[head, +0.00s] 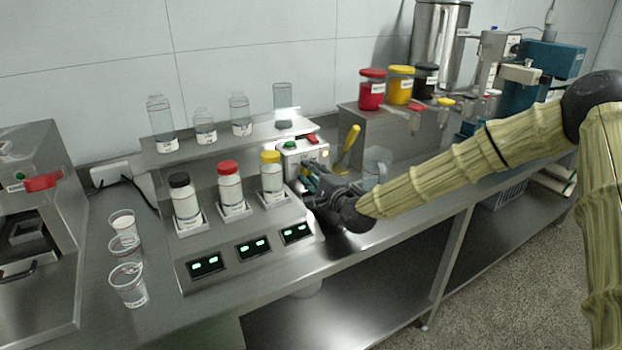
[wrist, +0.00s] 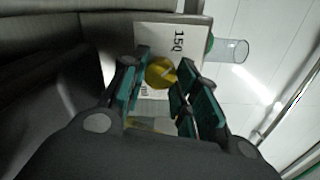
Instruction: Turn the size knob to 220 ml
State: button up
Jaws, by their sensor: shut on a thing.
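The size knob is the yellow round knob (wrist: 160,72) in the wrist view, on a white label plate (wrist: 155,38) that reads 150 beside it. More lettering, ending in ml, is partly hidden below the knob. My gripper (wrist: 163,78) has its teal fingers on either side of the knob and is shut on it. In the head view my gripper (head: 309,172) is at the front of the small white box (head: 302,153) with a green button and a red switch. The gripper hides the knob there. I cannot tell which mark the knob points to.
Bottles with black (head: 180,180), red (head: 228,168) and yellow (head: 270,157) caps stand left of my gripper, above lit displays (head: 253,247). A yellow-handled tool (head: 349,146) and a clear vessel (head: 377,160) are close on the right. Clear cups (head: 128,287) stand at the left.

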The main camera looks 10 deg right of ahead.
jog(key=m+b, duration=0.6)
jog(key=shift+f, duration=0.3)
jog(key=shift+r+m+b, duration=0.2)
jog(key=shift+m+b, duration=1.2)
jog(key=shift+m, duration=0.2)
jog(key=o, duration=0.8)
jog(key=shift+c, duration=0.2)
jog(key=shift+r, duration=0.1)
jog(key=r, duration=0.8)
jog(key=shift+d, duration=0.2)
jog(key=shift+r, duration=1)
